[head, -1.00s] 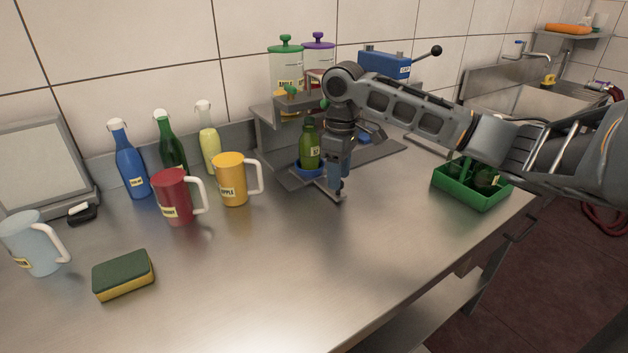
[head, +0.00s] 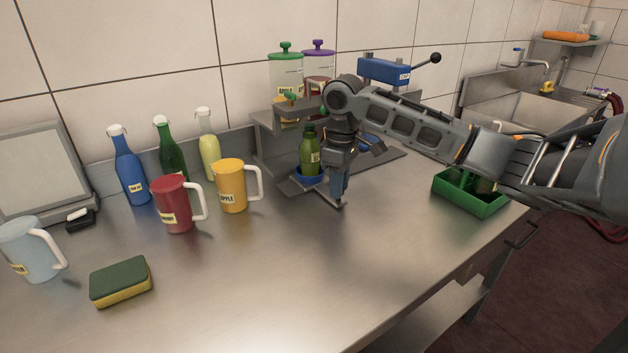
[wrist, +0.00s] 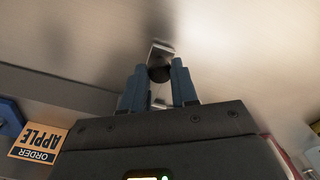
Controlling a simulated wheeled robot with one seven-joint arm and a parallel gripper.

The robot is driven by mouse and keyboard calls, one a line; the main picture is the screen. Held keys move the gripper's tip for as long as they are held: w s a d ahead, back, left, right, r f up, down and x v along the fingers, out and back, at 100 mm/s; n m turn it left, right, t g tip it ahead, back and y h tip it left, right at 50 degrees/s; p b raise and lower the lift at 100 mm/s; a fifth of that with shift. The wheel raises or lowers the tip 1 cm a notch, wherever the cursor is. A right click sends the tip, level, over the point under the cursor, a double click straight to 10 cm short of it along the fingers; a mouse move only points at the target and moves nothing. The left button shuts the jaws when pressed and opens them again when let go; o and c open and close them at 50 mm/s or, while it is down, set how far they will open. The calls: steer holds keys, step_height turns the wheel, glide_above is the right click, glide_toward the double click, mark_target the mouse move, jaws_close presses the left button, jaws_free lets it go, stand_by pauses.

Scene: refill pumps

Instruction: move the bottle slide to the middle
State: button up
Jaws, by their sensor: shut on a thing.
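The bottle slide (head: 291,187) is a low metal piece at the left of the pump stand, with a blue round holder (head: 308,179) on it. A green bottle (head: 307,158) with a pale label stands upright in the holder. My gripper (head: 339,198) is right of and in front of the bottle, low over the counter, pointing down. In the wrist view its blue fingers (wrist: 158,88) are close around a small metal handle (wrist: 160,52) with a dark round part. Part of the slide is hidden behind my gripper.
Two lidded jars (head: 287,72) and a blue dispenser with a lever (head: 385,70) stand behind. A yellow mug (head: 231,187) and red mug (head: 177,205) are to the left. A green crate (head: 466,198) is at right.

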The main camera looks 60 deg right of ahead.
steer(key=shift+s+d+p, duration=0.15)
steer(key=shift+s+d, duration=1.5)
steer(key=shift+d, duration=1.05)
steer(key=shift+s+d+p, duration=0.1)
steer(key=shift+s+d, duration=1.55)
steer(key=shift+d, duration=1.05)
steer(key=shift+s+d+p, duration=0.15)
steer(key=shift+s+d, duration=1.5)
steer(key=shift+d, duration=1.05)
steer(key=o, duration=0.9)
steer(key=shift+o, duration=0.2)
step_height(320, 180, up, 8)
steer(key=shift+b, duration=0.3)
steer(key=shift+f, duration=0.15)
